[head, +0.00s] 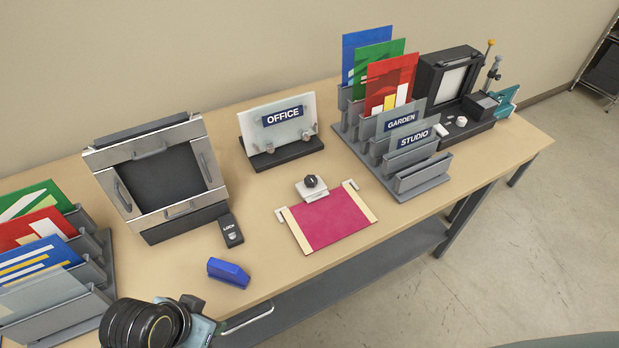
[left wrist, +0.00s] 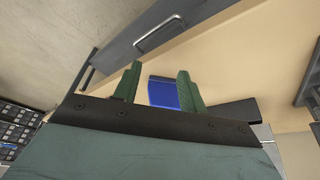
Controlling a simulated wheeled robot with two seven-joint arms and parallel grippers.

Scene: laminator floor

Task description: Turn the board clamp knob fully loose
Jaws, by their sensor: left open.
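The board clamp (head: 312,194) is a small pale block with a round black knob (head: 311,181) on top. It sits at the back edge of a magenta board (head: 330,219) with two cream side strips, near the middle of the table. My left gripper (left wrist: 160,73) is open, its two green fingers apart with nothing gripped. In the head view, my left arm is at the bottom left, well away from the knob; its fingers cannot be made out there. The knob is not visible in the left wrist view. My right gripper is in neither view.
A blue block-like object (head: 229,272) lies near the front edge and shows beyond my left fingers (left wrist: 163,92). A black lock-like item (head: 231,230) and a framed machine (head: 157,180) stand left of the board. An OFFICE stand (head: 281,152) is behind; file racks (head: 421,187) are right.

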